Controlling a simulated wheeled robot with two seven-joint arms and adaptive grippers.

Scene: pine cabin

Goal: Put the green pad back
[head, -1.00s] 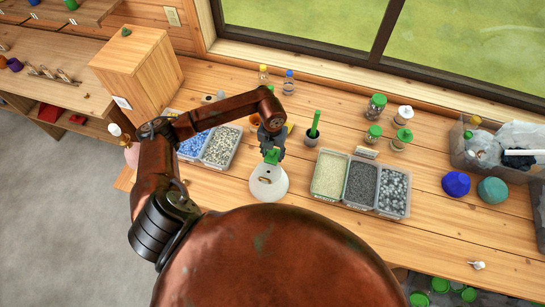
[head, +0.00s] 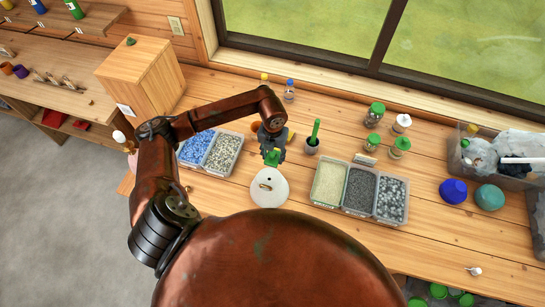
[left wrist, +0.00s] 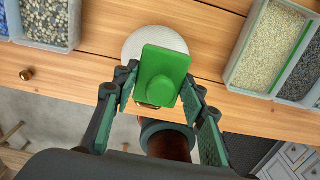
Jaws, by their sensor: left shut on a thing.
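The green pad (left wrist: 163,76) is a flat green plate with a round knob, seen large in the left wrist view. My left gripper (left wrist: 152,98) is shut on it, with a finger at each side. In the head view the pad (head: 272,157) shows as a small green patch below my left gripper (head: 272,150). A white round piece (head: 269,187) with a brownish mark lies on the bench just in front of the pad; the pad covers part of it in the wrist view. I cannot tell whether they touch. My right gripper is not in view.
Left of the gripper stand bins of blue and speckled grains (head: 223,153). To the right are bins of pale, dark and grey grains (head: 359,188). A dark pot with a green-handled tool (head: 312,144), jars (head: 374,113) and a wooden box (head: 140,78) stand behind.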

